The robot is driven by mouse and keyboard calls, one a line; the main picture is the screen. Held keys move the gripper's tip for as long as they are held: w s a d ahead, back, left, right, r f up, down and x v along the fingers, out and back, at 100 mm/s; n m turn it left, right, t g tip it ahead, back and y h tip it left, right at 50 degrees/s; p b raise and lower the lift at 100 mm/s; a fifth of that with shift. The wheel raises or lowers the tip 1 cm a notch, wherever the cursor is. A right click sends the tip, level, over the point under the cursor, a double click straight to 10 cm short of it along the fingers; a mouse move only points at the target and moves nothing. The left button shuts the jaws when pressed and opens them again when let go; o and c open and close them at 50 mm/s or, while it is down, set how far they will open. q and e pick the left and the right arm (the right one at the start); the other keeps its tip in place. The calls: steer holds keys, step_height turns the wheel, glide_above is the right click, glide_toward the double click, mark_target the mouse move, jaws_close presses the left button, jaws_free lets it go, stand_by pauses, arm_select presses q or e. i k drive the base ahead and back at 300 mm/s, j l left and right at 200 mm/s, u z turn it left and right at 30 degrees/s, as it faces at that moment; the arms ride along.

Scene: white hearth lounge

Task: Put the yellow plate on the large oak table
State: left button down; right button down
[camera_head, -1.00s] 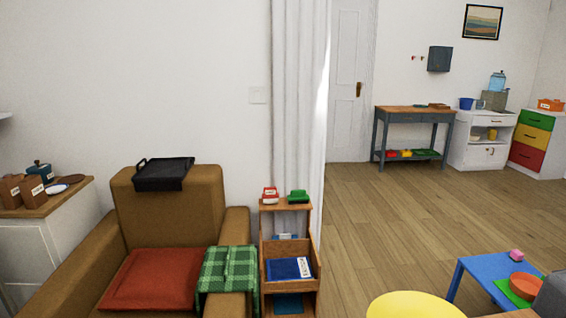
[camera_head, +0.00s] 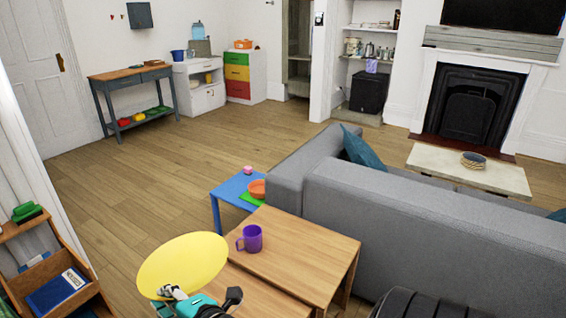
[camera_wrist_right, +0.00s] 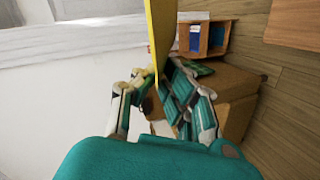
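The yellow plate (camera_head: 182,262) is in my right gripper (camera_head: 172,294), whose fingers are shut on its rim. In the right wrist view the plate (camera_wrist_right: 158,32) is seen nearly edge-on between the fingers (camera_wrist_right: 155,85). In the head view the plate appears tilted, at the left side of the large oak table (camera_head: 305,262), and covers part of the view there. A purple mug (camera_head: 250,239) stands on that table near its left edge. A lower oak table (camera_head: 250,292) shows partly beneath it. My left gripper is not in view.
A blue table (camera_head: 230,188) with an orange bowl (camera_head: 257,189) stands behind the oak table. A grey sofa (camera_head: 400,225) is close on the right. A wooden shelf unit (camera_head: 42,268) stands at the left. The oak top right of the mug is clear.

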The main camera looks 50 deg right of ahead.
mark_target(298, 260)
steer(key=k+z, duration=0.25)
steer(key=z, duration=0.2)
steer(key=k+l+z, duration=0.1)
steer(key=z, duration=0.35)
steer(key=i+j+z, duration=0.35)
steer(key=j, duration=0.25)
steer(key=i+j+z, duration=0.2)
steer(key=j+z, duration=0.15)
steer(key=j, duration=0.3)
steer(key=i+j, duration=0.15)
steer(key=j, duration=0.15)
steer(key=i+j, duration=0.1)
steer(key=j, duration=0.2)
steer(key=i+j, duration=0.15)
steer(key=j, duration=0.2)
